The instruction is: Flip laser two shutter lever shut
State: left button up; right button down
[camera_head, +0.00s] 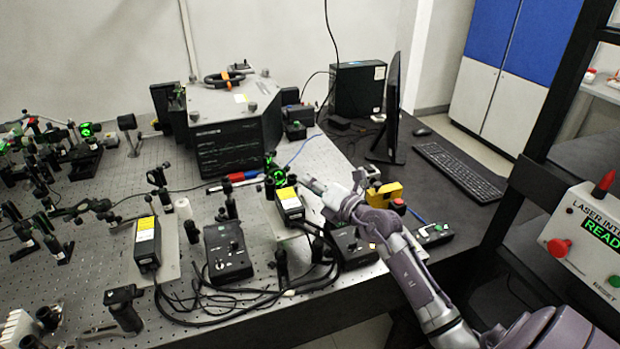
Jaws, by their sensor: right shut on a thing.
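A black laser box with a yellow label (288,200) stands on the bench right of centre. A second box with a yellow label (147,242) stands further left; I cannot read which is laser two. My right gripper (316,187) reaches in from the lower right and is shut at the right side of the nearer-centre box. The shutter lever is too small and too covered by the fingers to make out clearly; the fingers appear closed on it. A green glow (277,177) shows on a mount just behind this box. My left gripper is not in view.
A large dark instrument (235,135) stands behind. A yellow box with a red button (385,194), a monitor (387,115) and a keyboard (459,170) are to the right. An interlock panel (590,240) is at far right.

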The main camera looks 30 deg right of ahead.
aim_at(293, 189)
jog(key=a+r+n+g+p, duration=0.1)
jog(key=n+p, duration=0.1)
jog(key=p, duration=0.3)
jog(key=r+n+h+p, duration=0.1)
jog(key=n+p, duration=0.1)
jog(key=p, duration=0.3)
jog(key=a+n+g+p, duration=0.1)
jog(key=n+p, duration=0.1)
jog(key=p, duration=0.3)
jog(key=shift+w+a+r+g+h, duration=0.3)
jog(key=shift+r+h, duration=0.1)
jog(key=shift+a+f+n, duration=0.1)
jog(key=shift+a+n, duration=0.15)
jog(key=shift+n, duration=0.35)
jog(key=shift+w+a+n+g+h+p, duration=0.15)
jog(key=shift+a+n+g+h+p, duration=0.2)
jog(key=shift+n+h, duration=0.35)
jog(key=shift+a, duration=0.1)
jog(key=c, duration=1.2)
grip_release()
jog(key=shift+o, duration=0.2)
